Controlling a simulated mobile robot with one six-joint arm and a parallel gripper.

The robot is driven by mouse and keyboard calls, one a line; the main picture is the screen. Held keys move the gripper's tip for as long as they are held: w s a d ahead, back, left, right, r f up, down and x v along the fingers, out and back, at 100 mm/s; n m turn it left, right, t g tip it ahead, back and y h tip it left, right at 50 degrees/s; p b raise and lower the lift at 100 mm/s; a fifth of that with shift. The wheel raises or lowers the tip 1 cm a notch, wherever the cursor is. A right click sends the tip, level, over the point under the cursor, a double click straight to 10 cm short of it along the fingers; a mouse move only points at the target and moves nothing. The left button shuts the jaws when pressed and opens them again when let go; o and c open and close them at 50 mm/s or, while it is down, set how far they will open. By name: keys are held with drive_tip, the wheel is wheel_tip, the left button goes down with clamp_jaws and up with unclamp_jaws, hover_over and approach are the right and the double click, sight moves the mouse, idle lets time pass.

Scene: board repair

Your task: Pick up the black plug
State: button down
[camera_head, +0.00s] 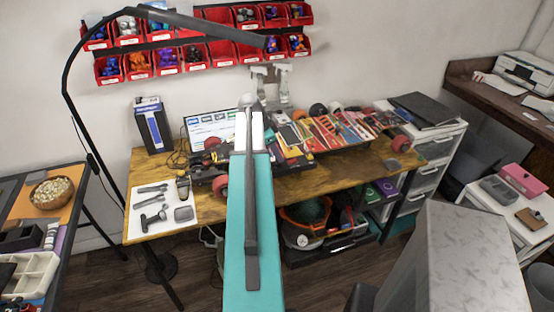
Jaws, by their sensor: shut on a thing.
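My teal and white arm reaches from the bottom middle over the wooden workbench (330,180). Its far end is near the back edge of the bench. My gripper and its fingertips cannot be made out; the arm hides them. I cannot pick out the black plug in this view. A thin dark cable (178,158) lies on the bench to the left of the arm, near a monitor, and I cannot see whether a plug is on it.
A white mat (150,205) with several tools lies at the bench's left. Skateboards (335,132) stand in a rack right of the arm. A black lamp (68,100) arches over the left side. A pale grey block (465,260) rises at the front right. Red bins (225,52) hang behind.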

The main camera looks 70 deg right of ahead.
drive_tip(key=shift+r+b, duration=0.3)
drive_tip(key=shift+r, duration=0.35)
drive_tip(key=s+a+r+b, duration=0.1)
drive_tip(key=s+a+b, duration=0.3)
drive_tip(key=s, duration=1)
drive_tip(key=shift+s+a+r, duration=0.25)
drive_tip(key=shift+s+a, duration=0.1)
drive_tip(key=shift+a, duration=0.8)
drive_tip(key=shift+r, duration=0.25)
drive_tip(key=shift+r+p, duration=0.3)
drive_tip(key=shift+p, duration=0.05)
drive_tip(key=shift+r, duration=0.1)
